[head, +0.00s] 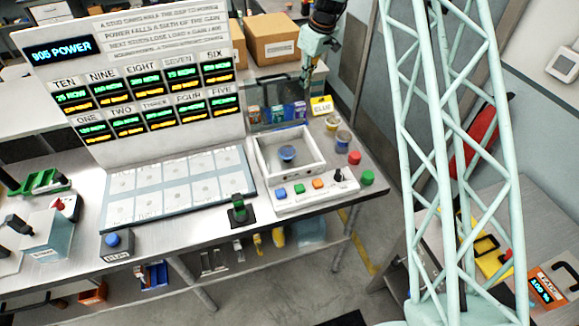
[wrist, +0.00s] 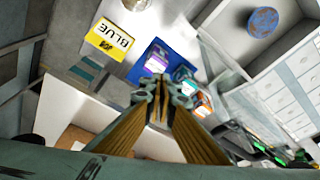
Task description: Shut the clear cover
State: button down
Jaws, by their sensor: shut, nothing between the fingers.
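The clear cover (head: 262,100) appears as a faint see-through panel standing up at the back edge of an open white box (head: 296,177). Its outline is hard to make out against the things behind it. In the wrist view a see-through panel (wrist: 212,62) runs along the side of the white box. A round blue piece (head: 287,153) lies inside the box. My gripper (head: 306,86) is behind and above the box, at the back right of the panel, pointing down. Its fingertips (wrist: 158,95) are together and empty in the wrist view.
Colored packets (head: 278,114) and a yellow BLUE label (head: 321,105) stand behind the box. Small jars (head: 343,139) are at its right. A button strip (head: 311,192) lies in front. Cardboard boxes (head: 272,38) are at the back. A pale lattice column fills the right.

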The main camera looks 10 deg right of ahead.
jog(key=shift+s+a+b, duration=0.2)
jog(key=shift+a, duration=0.75)
jog(key=shift+s+a+b, duration=0.15)
jog(key=shift+s+a, duration=0.05)
jog(key=shift+a, duration=0.8)
jog(key=shift+s+a+b, duration=0.2)
jog(key=shift+a, duration=0.75)
jog(key=shift+s+d+f+b, duration=0.1)
jog(key=shift+s+b, duration=0.4)
jog(key=shift+s, duration=0.3)
jog(key=shift+s+d+f+b, duration=0.1)
jog(key=shift+s+b, duration=0.4)
jog(key=shift+s, duration=0.3)
jog(key=s+d+b, duration=0.2)
jog(key=s+b, duration=0.5)
jog(key=s, duration=0.6)
jog(key=shift+s+d+r+b, duration=0.2)
jog(key=shift+s+d+b, duration=0.1)
jog(key=shift+b, duration=0.05)
jog(key=shift+d+f, duration=0.1)
jog(key=shift+d, duration=0.05)
